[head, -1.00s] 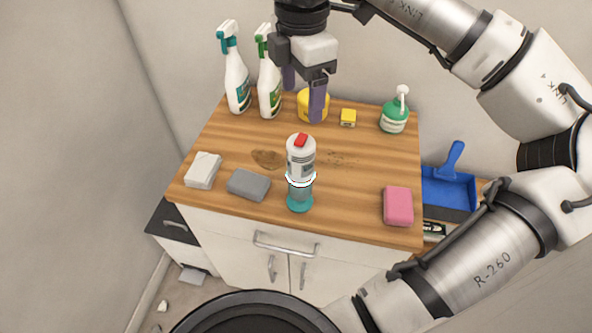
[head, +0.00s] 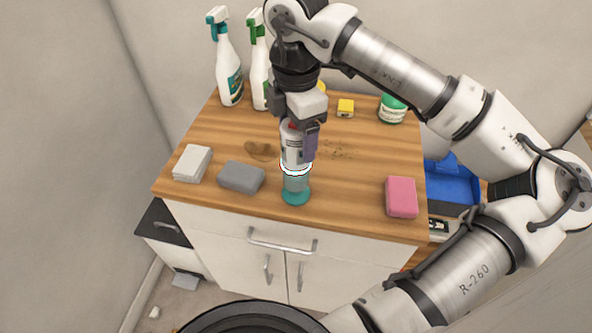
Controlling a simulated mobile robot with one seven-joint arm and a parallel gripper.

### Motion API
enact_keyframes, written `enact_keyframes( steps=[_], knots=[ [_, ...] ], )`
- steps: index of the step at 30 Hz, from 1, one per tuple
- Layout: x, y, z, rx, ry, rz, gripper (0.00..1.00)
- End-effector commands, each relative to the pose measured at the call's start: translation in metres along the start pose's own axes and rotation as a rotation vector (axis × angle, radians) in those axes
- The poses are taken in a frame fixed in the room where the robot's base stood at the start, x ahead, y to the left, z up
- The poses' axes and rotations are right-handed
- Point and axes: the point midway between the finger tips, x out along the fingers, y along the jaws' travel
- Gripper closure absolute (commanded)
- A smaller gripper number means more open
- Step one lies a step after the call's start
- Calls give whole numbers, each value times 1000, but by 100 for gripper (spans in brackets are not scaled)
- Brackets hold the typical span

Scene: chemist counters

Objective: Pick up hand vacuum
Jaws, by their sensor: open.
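The hand vacuum (head: 293,150) stands upright near the front middle of the wooden counter (head: 345,200). It has a grey-white body, a teal see-through base and a red patch at its top. My gripper (head: 298,152) points down over its upper part. The jaws are open. One purple-grey finger shows at the right of the vacuum's upper body. The other finger is hidden, so I cannot tell whether either touches it. The gripper covers part of the vacuum's top.
A grey sponge (head: 241,177) and a white block (head: 193,164) lie to the left. A pink sponge (head: 401,197) lies to the right. A blue dustpan (head: 452,185) is beyond the right edge.

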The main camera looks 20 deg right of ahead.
Motion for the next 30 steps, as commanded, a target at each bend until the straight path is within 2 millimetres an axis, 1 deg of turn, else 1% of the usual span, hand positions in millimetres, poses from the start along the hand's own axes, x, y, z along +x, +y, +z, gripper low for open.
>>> enact_keyframes(
  steps=[4,15,24,26,30],
  knots=[
    [-1,0,0,0,-1,0,26],
    [-1,0,0,0,0,0,74],
    [-4,1,0,0,-1,2,74],
    [-8,1,1,-1,-1,2,74],
    [-21,4,3,-4,-3,2,74]
  ],
)
